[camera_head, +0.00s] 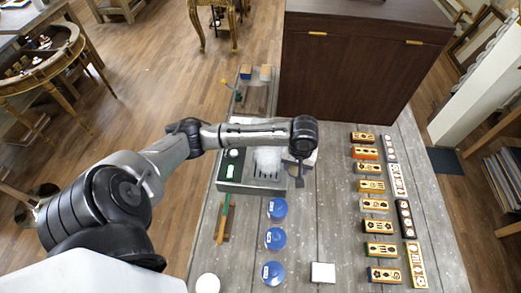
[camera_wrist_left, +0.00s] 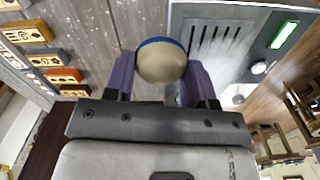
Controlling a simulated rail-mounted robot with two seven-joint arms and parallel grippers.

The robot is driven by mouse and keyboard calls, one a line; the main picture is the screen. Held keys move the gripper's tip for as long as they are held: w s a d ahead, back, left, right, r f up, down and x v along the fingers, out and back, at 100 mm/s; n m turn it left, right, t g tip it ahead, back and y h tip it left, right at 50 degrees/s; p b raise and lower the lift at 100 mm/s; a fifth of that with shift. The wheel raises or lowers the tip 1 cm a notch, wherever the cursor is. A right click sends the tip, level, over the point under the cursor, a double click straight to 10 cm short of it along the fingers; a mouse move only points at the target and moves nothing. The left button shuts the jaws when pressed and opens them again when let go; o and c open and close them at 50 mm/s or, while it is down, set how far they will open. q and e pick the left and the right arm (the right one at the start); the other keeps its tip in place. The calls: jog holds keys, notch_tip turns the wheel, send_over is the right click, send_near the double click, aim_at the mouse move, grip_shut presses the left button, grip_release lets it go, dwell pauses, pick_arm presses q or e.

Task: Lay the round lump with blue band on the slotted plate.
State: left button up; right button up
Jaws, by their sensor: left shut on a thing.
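The round lump (camera_wrist_left: 161,63) is beige with a blue band along its edge. In the left wrist view it sits between the purple fingers of my left gripper (camera_wrist_left: 160,75), which is shut on it. In the head view my left gripper (camera_head: 299,174) is at the right edge of the slotted plate (camera_head: 267,181), and I cannot make out the lump there. The slotted plate is a grey metal top with dark slots and a whitish frosted patch; it also shows in the left wrist view (camera_wrist_left: 228,61), just right of the lump. The lump's height above it is unclear. My right gripper is not in view.
The plate's unit has a green display (camera_head: 230,171) and a white knob (camera_head: 233,154). Blue round lids (camera_head: 274,239) stand in front, with a green-handled tool (camera_head: 224,218) to their left. A white block (camera_head: 323,272) lies nearby. Several patterned blocks (camera_head: 378,227) line the right side.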

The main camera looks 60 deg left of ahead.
pick_arm(q)
jog(key=shift+w+a, duration=0.1)
jog(key=shift+a, duration=0.4)
jog(key=shift+a+f+m, duration=0.1)
jog(key=shift+a+m, duration=0.1)
jog(key=shift+m, duration=0.1)
notch_tip(320, 180, down, 2)
jog(key=s+a, duration=0.2)
jog(key=p, duration=0.1)
send_over(267, 166)
jog(key=d, duration=0.1)
notch_tip(267, 166, down, 4)
jog(key=shift+w+f, duration=0.1)
jog(key=shift+a+f, duration=0.3)
jog(key=shift+a, duration=0.2)
jog(key=shift+f+p, duration=0.35)
jog(key=shift+f, duration=1.7)
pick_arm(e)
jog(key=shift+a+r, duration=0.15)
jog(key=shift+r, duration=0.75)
pick_arm(q)
jog(key=shift+f, duration=0.1)
